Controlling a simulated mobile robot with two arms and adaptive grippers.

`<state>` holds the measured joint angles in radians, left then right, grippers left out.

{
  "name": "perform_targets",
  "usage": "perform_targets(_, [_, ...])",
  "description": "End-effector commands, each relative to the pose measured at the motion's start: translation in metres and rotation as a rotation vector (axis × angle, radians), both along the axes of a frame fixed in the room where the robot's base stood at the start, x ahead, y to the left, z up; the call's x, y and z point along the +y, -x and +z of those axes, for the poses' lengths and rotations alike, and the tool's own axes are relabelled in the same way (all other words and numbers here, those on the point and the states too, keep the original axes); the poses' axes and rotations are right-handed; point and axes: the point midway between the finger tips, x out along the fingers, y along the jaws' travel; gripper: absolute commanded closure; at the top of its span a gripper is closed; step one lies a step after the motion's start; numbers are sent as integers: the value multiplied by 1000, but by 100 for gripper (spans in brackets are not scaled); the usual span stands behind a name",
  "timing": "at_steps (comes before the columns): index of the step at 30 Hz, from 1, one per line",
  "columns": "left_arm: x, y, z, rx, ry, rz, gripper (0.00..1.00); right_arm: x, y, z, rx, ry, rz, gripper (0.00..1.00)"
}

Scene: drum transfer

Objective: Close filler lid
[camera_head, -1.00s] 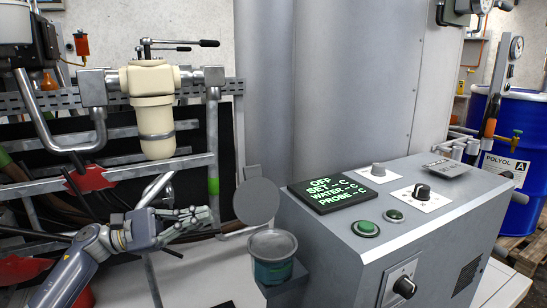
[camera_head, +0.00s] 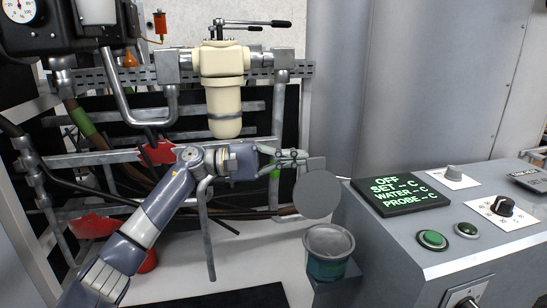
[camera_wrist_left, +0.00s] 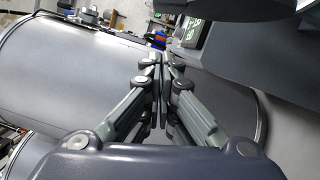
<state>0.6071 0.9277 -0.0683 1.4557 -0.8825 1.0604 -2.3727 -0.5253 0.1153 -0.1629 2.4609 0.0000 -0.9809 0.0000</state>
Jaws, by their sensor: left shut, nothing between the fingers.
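The filler lid (camera_head: 317,193) is a round grey disc with a square tab (camera_head: 315,163) at its top. It stands upright, open, above and behind the filler cup (camera_head: 328,252). The cup has a grey rim and a teal body, and its mouth is uncovered. My left gripper (camera_head: 304,157) is shut and empty, its fingertips at the left of the tab. I cannot tell whether they touch it. The closed fingers also show in the left wrist view (camera_wrist_left: 161,62). My right gripper is not in view.
The grey control cabinet with a lit display (camera_head: 400,193) stands right of the cup. A cream filter housing (camera_head: 224,90) hangs on metal rails above my left gripper. Pipes and red valve handles (camera_head: 157,152) lie behind my arm.

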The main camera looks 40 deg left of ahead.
Motion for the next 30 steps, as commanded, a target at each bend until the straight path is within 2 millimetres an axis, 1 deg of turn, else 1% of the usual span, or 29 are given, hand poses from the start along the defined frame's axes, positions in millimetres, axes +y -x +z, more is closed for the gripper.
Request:
perform_targets(1, [-3, 7, 0, 0, -7, 1, 100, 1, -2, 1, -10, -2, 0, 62])
perform_targets(3, [-9, 12, 2, 1, -6, 1, 100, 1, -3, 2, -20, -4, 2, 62])
perform_targets(9, [-20, 22, 6, 1, -3, 2, 100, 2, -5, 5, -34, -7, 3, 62])
perform_targets(26, [-23, 25, 8, -2, -4, 2, 100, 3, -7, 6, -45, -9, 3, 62])
perform_targets(28, [-23, 25, 8, -5, -9, 2, 100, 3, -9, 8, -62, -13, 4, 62])
perform_targets(30, [-24, 26, 8, -12, -16, 2, 100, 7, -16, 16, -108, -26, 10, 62])
